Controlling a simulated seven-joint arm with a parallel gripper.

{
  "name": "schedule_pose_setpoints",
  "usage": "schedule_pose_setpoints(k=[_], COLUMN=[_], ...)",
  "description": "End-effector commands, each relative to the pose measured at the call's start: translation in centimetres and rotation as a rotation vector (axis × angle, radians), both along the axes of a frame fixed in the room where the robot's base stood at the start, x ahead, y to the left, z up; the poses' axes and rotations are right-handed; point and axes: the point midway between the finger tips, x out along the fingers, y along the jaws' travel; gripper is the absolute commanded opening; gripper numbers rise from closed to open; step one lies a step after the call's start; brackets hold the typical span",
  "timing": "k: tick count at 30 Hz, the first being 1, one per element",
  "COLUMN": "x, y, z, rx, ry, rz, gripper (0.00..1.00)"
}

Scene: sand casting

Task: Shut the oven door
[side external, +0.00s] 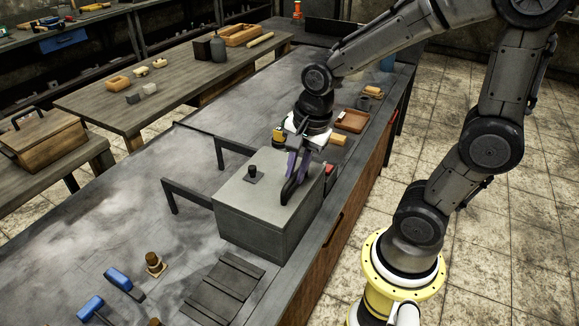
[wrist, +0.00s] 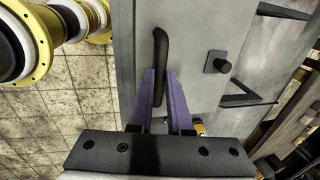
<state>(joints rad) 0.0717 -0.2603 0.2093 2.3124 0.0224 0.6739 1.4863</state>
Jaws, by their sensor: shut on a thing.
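The oven (side external: 262,222) is a grey box on the long workbench, in the middle of the side external view. A dark knob (side external: 254,174) stands on its top; it also shows in the wrist view (wrist: 217,62). My gripper (side external: 293,170) points down at the oven's right side. Its purple fingers (wrist: 157,85) are shut on a black curved handle (wrist: 160,48), which shows below the fingers in the side external view (side external: 288,194). The handle lies along the oven's edge nearest my base. I cannot tell how far the door stands open.
Two dark bracket frames (side external: 190,189) stand left of the oven. Blue-handled tools (side external: 124,282) and a slatted dark plate (side external: 227,287) lie on the near bench. A brown tray (side external: 352,121) and small items sit behind the oven. The tiled floor lies to the right.

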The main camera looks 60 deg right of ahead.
Motion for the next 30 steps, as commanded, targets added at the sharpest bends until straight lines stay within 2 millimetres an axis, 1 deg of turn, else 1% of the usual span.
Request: schedule_pose_setpoints(k=[1,7,8,12,13,23,26,29,30], x=[-0.4,-0.5,-0.5,-0.5,-0.4,-0.3,-0.4,-0.7,-0.9], y=[0.0,0.0,0.0,0.0,0.0,0.0,0.0,0.0,0.0], z=[0.0,-0.1,-0.1,-0.1,-0.1,0.2,1.1,2.6,3.4], rx=[0.000,0.000,0.000,0.000,0.000,0.000,0.000,0.000,0.000], ry=[0.011,0.015,0.015,0.014,0.014,0.010,0.006,0.004,0.003], rz=[0.000,0.001,0.001,0.000,0.000,0.001,0.001,0.000,0.000], gripper=[0.00,0.00,0.19,0.44,0.47,0.47,0.47,0.47,0.47])
